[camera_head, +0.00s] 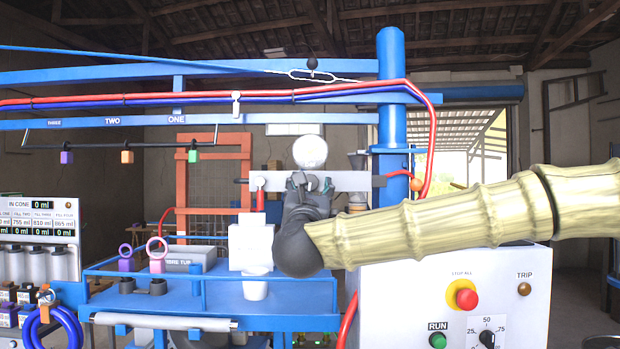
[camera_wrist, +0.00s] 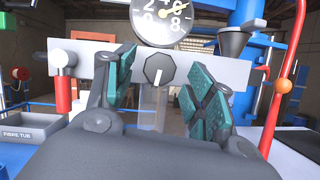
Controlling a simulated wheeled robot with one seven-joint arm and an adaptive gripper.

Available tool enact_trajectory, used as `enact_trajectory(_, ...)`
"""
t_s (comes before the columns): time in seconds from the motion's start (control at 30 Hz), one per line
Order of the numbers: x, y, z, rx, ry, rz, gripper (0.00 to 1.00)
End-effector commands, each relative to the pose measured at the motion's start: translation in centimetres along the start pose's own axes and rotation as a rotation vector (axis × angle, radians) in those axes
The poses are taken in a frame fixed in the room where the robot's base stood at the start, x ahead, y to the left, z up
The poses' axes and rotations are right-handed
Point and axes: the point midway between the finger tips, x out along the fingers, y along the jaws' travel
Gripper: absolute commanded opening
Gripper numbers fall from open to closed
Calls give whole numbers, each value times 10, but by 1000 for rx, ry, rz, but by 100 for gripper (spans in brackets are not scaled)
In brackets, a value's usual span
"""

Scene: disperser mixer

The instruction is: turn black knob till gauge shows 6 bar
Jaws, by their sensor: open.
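The black knob (camera_wrist: 159,69) is faceted and sits on a pale bar (camera_wrist: 225,75) in the wrist view, with a white mark pointing down. In the head view the gauge (camera_head: 310,151) is too washed out to read. My gripper (camera_wrist: 160,78) is open, one teal-padded finger on each side of the knob in the picture, with no visible contact. My gripper (camera_head: 310,183) largely hides the knob in the head view.
A small valve (camera_wrist: 62,59) sits at the bar's left end, above a red pipe. A dark funnel (camera_wrist: 233,43) and an orange ball (camera_wrist: 284,86) are to the right. A control box with a red stop button (camera_head: 466,298) stands below my arm.

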Motion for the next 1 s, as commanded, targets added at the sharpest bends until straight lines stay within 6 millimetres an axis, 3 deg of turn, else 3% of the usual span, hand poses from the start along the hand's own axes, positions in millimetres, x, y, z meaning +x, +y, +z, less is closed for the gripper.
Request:
enact_trajectory(0.2, 13, 0, 0, 0, 0, 0, 54)
enact_trajectory(0.5, 14, 0, -1, 0, 0, 0, 54)
enact_trajectory(0.77, 14, 0, -1, 0, 0, 0, 9)
enact_trajectory(1.0, 14, -1, -2, -4, 0, 1, 9)
